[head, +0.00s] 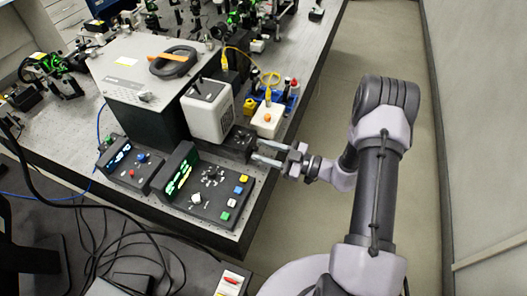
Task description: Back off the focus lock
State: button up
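My gripper (259,151) reaches in from the right over the bench's right edge. Its two pale fingers point left and stand apart, with nothing visible between them. Just left of the fingertips is a small dark block (238,141) with fine fittings, low beside the white box (208,111). The focus lock itself is too small to make out for certain; it may be on this block. I cannot tell whether a fingertip touches the block.
Two control panels with lit displays, left (128,163) and right (209,190), stand at the front. A grey housing (138,101) stands behind them. A white unit with an orange button (267,121) is near the gripper. The floor (318,130) right of the bench is clear.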

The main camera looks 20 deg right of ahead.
jog(key=shift+c, duration=0.3)
grip_shut()
